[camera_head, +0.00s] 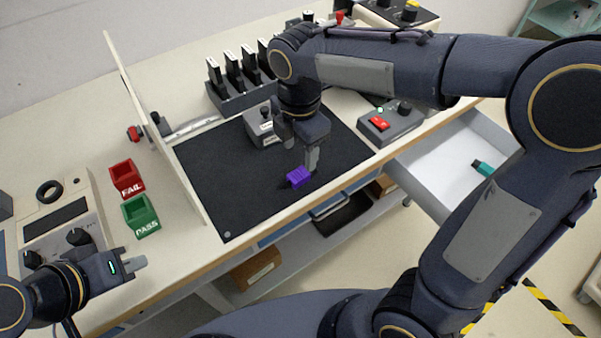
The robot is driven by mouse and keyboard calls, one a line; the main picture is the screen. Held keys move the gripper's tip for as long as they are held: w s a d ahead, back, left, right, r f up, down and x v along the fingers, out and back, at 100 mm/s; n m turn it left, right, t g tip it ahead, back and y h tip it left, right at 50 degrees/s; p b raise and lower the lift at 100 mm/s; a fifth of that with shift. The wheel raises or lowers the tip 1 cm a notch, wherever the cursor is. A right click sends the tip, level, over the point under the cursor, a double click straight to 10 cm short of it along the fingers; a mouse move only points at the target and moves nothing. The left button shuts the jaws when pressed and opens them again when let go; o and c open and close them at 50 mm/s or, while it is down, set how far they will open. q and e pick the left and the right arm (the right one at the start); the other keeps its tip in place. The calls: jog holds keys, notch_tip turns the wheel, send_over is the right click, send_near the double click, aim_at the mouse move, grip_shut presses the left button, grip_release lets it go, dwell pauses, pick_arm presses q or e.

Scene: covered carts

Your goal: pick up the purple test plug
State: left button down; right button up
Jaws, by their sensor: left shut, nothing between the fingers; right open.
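The purple test plug (298,177) lies on the black mat (222,178), near the mat's front edge. My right gripper (312,168) is open and points down just beside the plug, at its right and slightly behind it in the picture. Whether a finger touches the plug is too small to tell. My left gripper (138,264) is shut and empty, low at the left near the bench's front edge, well away from the plug.
A red FAIL bin (126,179) and a green PASS bin (141,216) stand left of an upright panel (155,130). A grey box with a red switch (391,124) stands right of the mat. An open drawer (440,165) holds a teal plug (483,168).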

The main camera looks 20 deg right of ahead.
aim_at(300, 173)
notch_tip(300, 173, down, 7)
jog(key=shift+d+f, duration=0.1)
jog(key=shift+f, duration=0.1)
jog(key=shift+c, duration=0.2)
jog(key=c, duration=1)
